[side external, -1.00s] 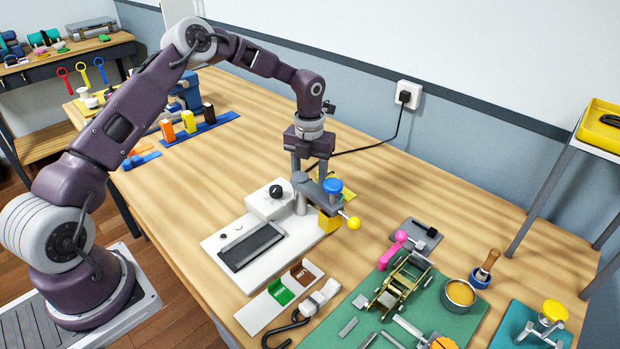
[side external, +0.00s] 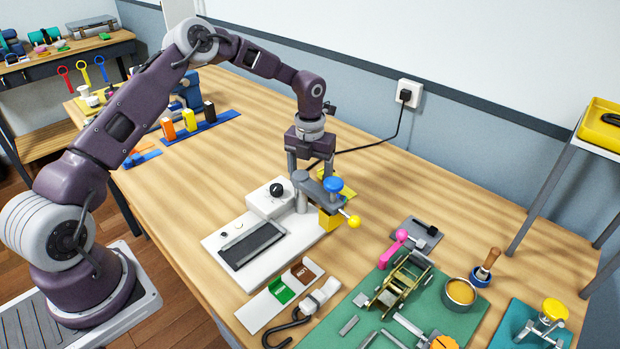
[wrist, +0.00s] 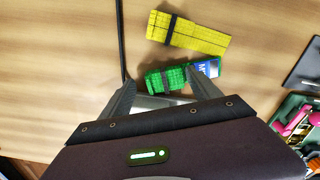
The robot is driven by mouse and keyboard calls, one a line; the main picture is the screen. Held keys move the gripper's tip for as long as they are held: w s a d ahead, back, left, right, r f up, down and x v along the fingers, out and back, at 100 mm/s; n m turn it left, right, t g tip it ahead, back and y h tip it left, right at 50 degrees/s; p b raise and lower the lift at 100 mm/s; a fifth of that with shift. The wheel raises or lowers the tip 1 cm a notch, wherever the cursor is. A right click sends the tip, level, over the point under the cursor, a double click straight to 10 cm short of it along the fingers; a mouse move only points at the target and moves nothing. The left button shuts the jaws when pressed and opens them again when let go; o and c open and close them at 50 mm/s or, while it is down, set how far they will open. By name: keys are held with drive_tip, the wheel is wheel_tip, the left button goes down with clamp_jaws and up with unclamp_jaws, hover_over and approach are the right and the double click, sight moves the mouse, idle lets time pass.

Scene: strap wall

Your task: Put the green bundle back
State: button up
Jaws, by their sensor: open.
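The green bundle (wrist: 168,79) lies on the wooden table in the wrist view. It has a dark band around it and a blue and white label at its right end. My gripper (wrist: 163,86) is open, with one finger toward each end of the bundle; I cannot tell whether they touch it. In the side view my gripper (side external: 307,174) points down behind the white machine, which hides the green bundle. A yellow bundle (wrist: 188,34) with a dark band lies just beyond the green one.
The white machine (side external: 222,246) with a blue knob and yellow ball handle stands in front of my gripper. A white tray (side external: 259,310) with green and brown pockets lies nearer. A black cable (side external: 365,145) runs to the wall socket.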

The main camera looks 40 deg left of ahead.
wheel_tip(320, 180, up, 13)
drive_tip(key=s+d+r+n+t+y, duration=0.1)
drive_tip(key=s+d+r+n, duration=0.3)
drive_tip(key=s+r+n, duration=0.5)
drive_tip(key=s+d+r+n+t, duration=0.2)
drive_tip(key=s+r+n, duration=0.45)
drive_tip(key=s, duration=0.35)
drive_tip(key=s+d+f+n+t, duration=0.1)
drive_tip(key=s+n, duration=0.7)
drive_tip(key=s+d+f+n+t+h, duration=0.1)
drive_tip(key=s+n, duration=0.7)
drive_tip(key=shift+f+t, duration=0.25)
drive_tip(key=shift+t, duration=0.05)
